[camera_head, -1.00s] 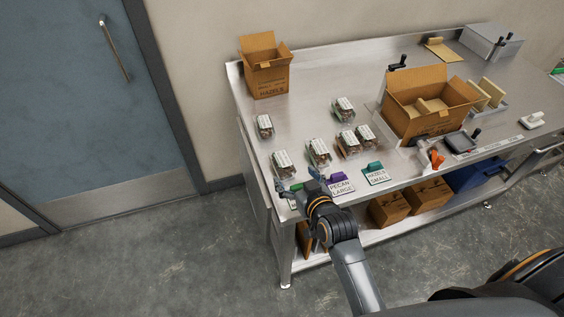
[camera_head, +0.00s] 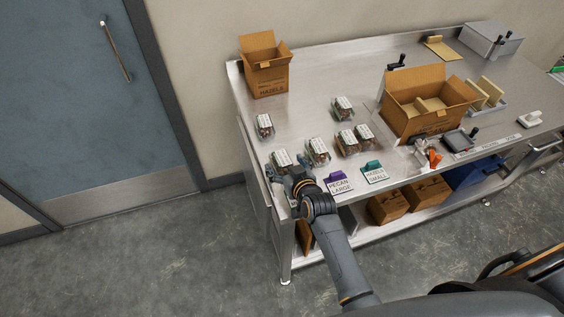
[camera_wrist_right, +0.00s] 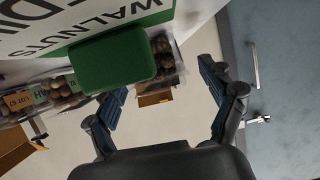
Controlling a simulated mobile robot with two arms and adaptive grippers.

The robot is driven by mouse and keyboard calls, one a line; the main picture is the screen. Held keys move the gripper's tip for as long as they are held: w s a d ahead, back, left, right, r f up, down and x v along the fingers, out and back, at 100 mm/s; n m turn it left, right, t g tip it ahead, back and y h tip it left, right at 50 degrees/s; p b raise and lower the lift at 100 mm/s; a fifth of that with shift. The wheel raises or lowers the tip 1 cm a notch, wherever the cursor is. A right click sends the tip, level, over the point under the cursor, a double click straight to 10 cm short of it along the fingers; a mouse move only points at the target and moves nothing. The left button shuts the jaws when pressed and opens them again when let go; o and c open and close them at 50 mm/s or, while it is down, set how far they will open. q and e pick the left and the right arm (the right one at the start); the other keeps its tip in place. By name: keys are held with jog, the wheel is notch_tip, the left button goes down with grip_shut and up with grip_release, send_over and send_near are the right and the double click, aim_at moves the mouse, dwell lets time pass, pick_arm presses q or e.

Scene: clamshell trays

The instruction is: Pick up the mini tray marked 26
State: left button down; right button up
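Several small clear trays of nuts with white labels stand on the steel table; the number 26 is not legible on any of them. The nearest trays to my right gripper (camera_head: 287,172) are the left front tray (camera_head: 282,159) and the tray to its right (camera_head: 318,151). My right gripper is open at the table's front left edge, just in front of the left front tray. In the right wrist view, its fingers (camera_wrist_right: 168,104) are spread with nothing between them. A tray of round nuts (camera_wrist_right: 166,62) shows partly behind a green sign holder (camera_wrist_right: 112,58). My left gripper is out of view.
The green holder carries a walnuts sign (camera_wrist_right: 92,22) close to the right gripper. Purple (camera_head: 337,177) and teal (camera_head: 373,167) sign holders stand along the front edge. Open cartons stand at back left (camera_head: 266,78) and right (camera_head: 428,122). The table's middle is partly clear.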

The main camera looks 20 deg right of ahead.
jog(key=c, duration=1.2)
